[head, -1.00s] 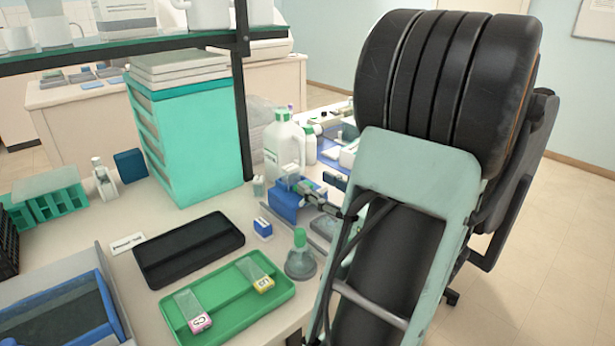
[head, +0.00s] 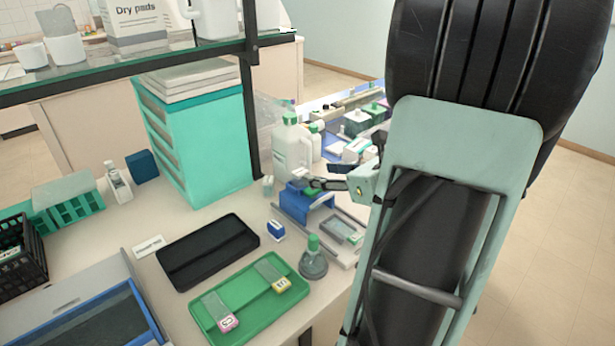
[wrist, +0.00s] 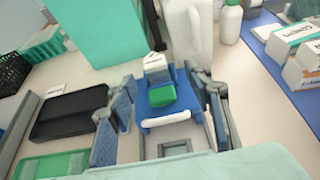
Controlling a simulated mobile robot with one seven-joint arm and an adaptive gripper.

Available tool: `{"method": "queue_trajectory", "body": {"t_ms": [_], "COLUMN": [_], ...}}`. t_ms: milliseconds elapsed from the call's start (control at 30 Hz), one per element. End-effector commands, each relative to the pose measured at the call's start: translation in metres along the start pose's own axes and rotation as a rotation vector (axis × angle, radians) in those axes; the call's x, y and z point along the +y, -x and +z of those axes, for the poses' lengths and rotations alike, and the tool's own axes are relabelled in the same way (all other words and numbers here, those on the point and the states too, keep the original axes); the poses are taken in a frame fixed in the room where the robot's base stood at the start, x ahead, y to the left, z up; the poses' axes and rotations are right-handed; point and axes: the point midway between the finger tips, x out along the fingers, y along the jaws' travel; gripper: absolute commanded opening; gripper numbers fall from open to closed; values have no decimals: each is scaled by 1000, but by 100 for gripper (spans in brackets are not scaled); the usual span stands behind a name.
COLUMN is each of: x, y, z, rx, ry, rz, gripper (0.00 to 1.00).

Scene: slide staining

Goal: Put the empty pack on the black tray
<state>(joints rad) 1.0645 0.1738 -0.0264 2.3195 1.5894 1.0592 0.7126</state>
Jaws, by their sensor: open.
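The black tray (head: 208,252) lies flat and empty on the bench in the head view; it also shows at the left of the wrist view (wrist: 68,114). My gripper (head: 322,185) is at a blue stand (head: 308,212). In the wrist view my gripper (wrist: 166,92) is open, with one finger on each side of the blue stand (wrist: 165,116). A small white pack with a green part (wrist: 160,88) sits on the stand between the fingers, apart from them. I cannot tell from its look whether it is empty. A small blue-and-white box (head: 276,231) stands right of the tray.
A green tray (head: 250,312) with two labelled slide packs lies in front of the black tray. A white jug (head: 291,150) stands behind the stand. A teal drawer unit (head: 205,140) and a shelf post are behind.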

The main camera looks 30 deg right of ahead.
Motion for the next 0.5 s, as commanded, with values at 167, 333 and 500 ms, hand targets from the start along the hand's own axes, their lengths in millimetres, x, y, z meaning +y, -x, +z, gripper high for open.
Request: {"method": "queue_trajectory", "body": {"t_ms": [167,333,500], "x": [0,2,9], "y": [-25,-37,-63], "z": [-1,-1,-2], "rx": [-1,-1,-1], "ry": [-1,0,-2], "rz": [1,1,4], "gripper": [46,46,46]}}
